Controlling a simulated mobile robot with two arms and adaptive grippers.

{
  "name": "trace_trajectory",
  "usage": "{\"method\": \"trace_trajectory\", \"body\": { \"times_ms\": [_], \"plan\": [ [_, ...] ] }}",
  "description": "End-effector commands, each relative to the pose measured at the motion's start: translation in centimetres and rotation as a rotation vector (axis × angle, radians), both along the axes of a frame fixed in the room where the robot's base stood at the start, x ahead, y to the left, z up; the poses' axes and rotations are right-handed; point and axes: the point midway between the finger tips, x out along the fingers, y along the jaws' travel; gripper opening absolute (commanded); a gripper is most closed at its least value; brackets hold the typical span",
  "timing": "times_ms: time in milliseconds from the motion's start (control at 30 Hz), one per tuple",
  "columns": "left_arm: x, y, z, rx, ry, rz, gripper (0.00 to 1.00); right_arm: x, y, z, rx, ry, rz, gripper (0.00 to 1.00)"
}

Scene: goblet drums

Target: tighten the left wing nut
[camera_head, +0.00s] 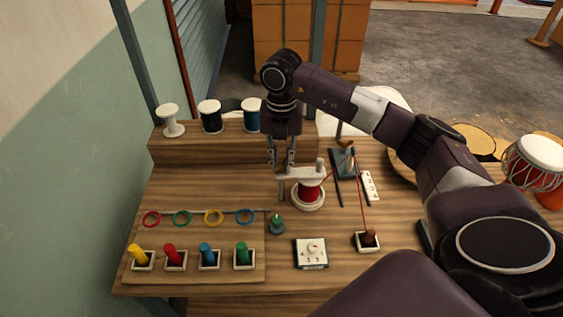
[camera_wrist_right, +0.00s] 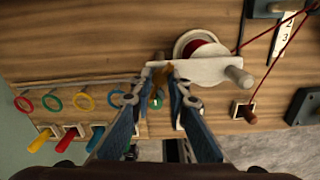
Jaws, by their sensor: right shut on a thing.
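My right gripper (camera_head: 279,160) points down at the left end of a white clamp bar (camera_head: 302,173). In the right wrist view the fingertips of this gripper (camera_wrist_right: 162,88) are close about a small brass-coloured piece, apparently the left wing nut (camera_wrist_right: 168,69), at that end of the bar (camera_wrist_right: 208,71). The fingers partly hide the nut. The bar lies across a white spool with red thread (camera_head: 308,193). A grey post (camera_wrist_right: 240,77) stands at the bar's right end. My left gripper is not in view.
White, black and blue spools stand on a wooden step (camera_head: 188,151) behind. Coloured rings and pegs (camera_head: 208,258) are at front left. A green-topped piece (camera_head: 277,224) and a dial box (camera_head: 311,253) stand in front. Red cord runs rightward to a small socket (camera_head: 368,241). A drum (camera_head: 533,160) stands far right.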

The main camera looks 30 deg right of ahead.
Motion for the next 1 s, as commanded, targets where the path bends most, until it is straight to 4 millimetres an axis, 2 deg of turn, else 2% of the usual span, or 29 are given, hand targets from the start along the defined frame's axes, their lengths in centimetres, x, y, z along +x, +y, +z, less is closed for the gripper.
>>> {"method": "trace_trajectory", "body": {
  "times_ms": [600, 1000],
  "plan": [
    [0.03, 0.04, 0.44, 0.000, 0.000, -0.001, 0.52, 0.11, -0.06, 0.19, 0.000, -0.004, -0.576, 0.00],
    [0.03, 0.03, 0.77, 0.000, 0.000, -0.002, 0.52, 0.13, -0.05, 0.21, 0.002, -0.005, -0.831, 0.00]
  ]
}}
